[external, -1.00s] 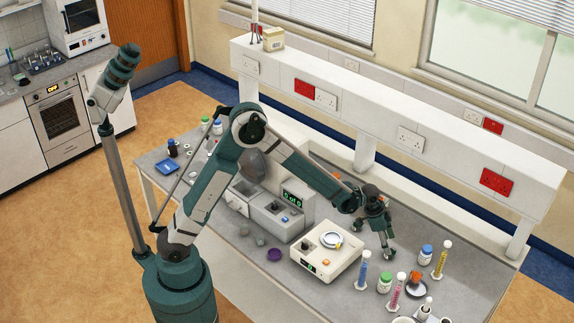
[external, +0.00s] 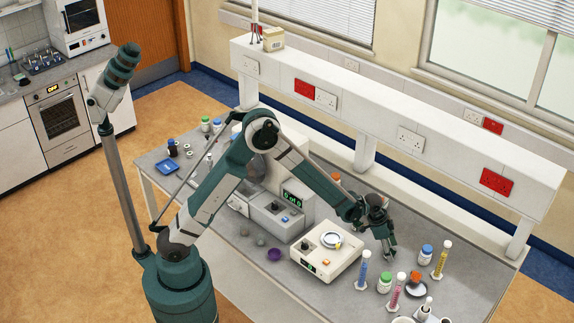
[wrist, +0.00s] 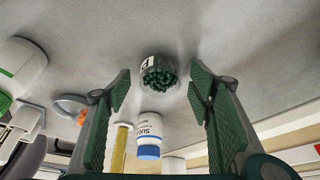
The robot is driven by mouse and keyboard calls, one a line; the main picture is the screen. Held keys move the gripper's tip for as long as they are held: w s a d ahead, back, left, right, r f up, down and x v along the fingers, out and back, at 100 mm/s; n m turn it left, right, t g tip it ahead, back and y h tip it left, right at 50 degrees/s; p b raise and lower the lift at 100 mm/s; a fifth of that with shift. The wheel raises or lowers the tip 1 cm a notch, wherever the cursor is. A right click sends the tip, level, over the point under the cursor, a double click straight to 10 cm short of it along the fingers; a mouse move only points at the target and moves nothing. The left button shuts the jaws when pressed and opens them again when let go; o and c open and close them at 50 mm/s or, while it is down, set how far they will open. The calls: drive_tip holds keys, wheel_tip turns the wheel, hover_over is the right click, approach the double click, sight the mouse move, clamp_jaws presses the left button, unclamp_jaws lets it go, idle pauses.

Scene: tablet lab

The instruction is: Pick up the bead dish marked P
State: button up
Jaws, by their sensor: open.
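A small round dish of dark green beads (wrist: 158,76) stands on the grey bench in the wrist view. Its pale label shows a dark mark at the upper left, partly turned away, so I cannot read it surely. My gripper (wrist: 160,92) is open, with one green finger on each side of the picture. The dish appears between and beyond the fingertips, touching neither. In the external view my gripper (external: 389,256) points down over the bench, right of the white balance. I cannot make out the bead dish there.
A blue-capped bottle (wrist: 148,136) and a yellow cylinder (wrist: 118,148) show between the fingers in the wrist view. In the external view a blue cylinder (external: 362,270), a green-capped bottle (external: 384,283) and the balance (external: 326,266) stand near my gripper. A purple dish (external: 274,254) lies left.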

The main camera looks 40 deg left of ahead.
idle(0.4)
drive_tip(key=c, duration=1)
drive_tip(key=shift+r, duration=0.15)
drive_tip(key=shift+r, duration=4.85)
